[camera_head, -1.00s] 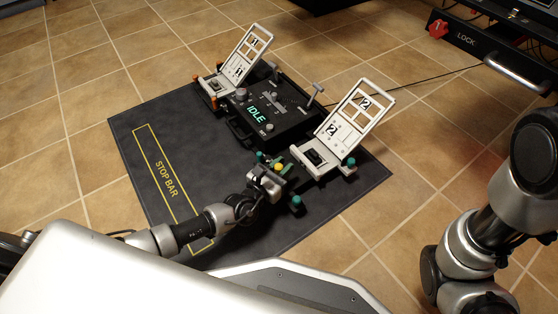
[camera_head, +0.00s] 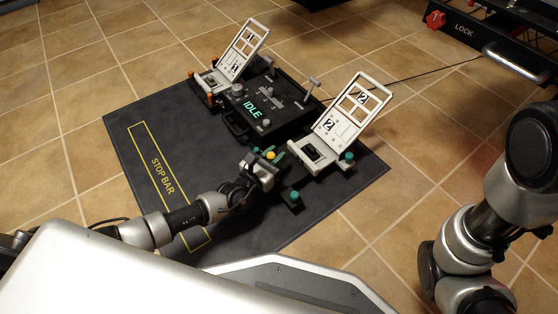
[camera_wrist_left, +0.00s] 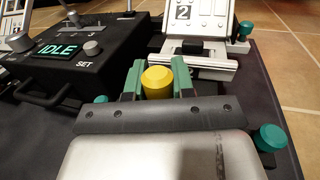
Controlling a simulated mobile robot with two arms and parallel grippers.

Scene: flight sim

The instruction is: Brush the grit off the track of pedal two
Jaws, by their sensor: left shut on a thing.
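Pedal two (camera_head: 352,110) is a white tilted plate marked "2", at the right of the mat in the head view. It also shows at the top of the wrist view (camera_wrist_left: 190,14). Its track (camera_head: 311,152) runs from the plate's lower end along a dark base. In the wrist view the track's near end (camera_wrist_left: 192,60) lies just beyond my fingers. My left gripper (camera_head: 270,161) is shut on a yellow, round-topped thing (camera_wrist_left: 157,82), held between green fingers, to the near left of the track. The thing's lower part is hidden. I cannot make out grit. My right gripper is out of view.
A black console (camera_head: 262,108) reading "IDLE" stands left of pedal two, with pedal one (camera_head: 240,50) beyond. Teal knobs flank the track, one nearby (camera_head: 293,196). The dark mat (camera_head: 130,125) is clear around "STOP BAR". A "LOCK" unit (camera_head: 470,30) is at upper right.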

